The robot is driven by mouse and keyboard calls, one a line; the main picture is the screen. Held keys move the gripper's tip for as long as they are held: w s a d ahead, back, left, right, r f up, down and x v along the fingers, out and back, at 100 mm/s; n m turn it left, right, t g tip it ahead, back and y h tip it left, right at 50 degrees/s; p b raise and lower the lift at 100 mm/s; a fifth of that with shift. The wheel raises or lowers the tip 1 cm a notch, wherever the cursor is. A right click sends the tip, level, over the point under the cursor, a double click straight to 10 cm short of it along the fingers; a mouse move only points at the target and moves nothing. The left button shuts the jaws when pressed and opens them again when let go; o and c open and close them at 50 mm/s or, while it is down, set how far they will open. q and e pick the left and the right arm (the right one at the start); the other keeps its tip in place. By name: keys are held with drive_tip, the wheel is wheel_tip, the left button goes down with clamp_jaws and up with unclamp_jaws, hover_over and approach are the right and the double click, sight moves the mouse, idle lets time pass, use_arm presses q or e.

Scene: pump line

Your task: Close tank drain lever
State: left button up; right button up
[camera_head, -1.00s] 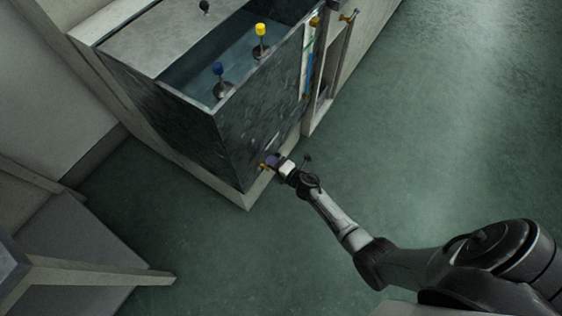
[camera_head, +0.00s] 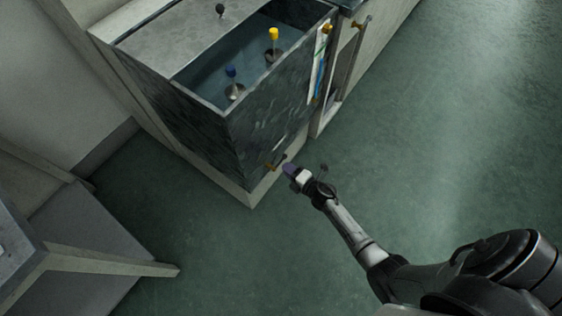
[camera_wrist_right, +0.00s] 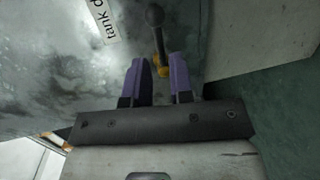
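The tank drain lever (camera_head: 277,162) is a small dark handle on a yellow-orange fitting, low on the dark tank's front face near its corner. In the right wrist view the lever (camera_wrist_right: 158,40) shows a black ball knob at the top and a yellow base, upright in the picture. A partly cut-off label (camera_wrist_right: 107,18) reading "tank d" is beside it. My right gripper (camera_head: 288,168) is just right of the lever, apart from it. In the wrist view its purple fingers (camera_wrist_right: 161,80) are open, with the lever's base appearing beyond the gap. My left gripper is not in view.
The open-topped tank (camera_head: 185,130) holds blue-topped (camera_head: 231,72) and yellow-topped (camera_head: 273,35) posts. A grey table (camera_head: 100,262) is at lower left. The green floor (camera_head: 430,150) is clear.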

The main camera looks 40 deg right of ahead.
use_arm(q)
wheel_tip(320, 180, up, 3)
drive_tip(key=p, duration=0.2)
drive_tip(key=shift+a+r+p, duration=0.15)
drive_tip(key=shift+p, duration=0.15)
use_arm(e)
drive_tip(key=v, duration=0.9)
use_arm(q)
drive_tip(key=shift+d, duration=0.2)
use_arm(e)
drive_tip(key=shift+w, duration=0.1)
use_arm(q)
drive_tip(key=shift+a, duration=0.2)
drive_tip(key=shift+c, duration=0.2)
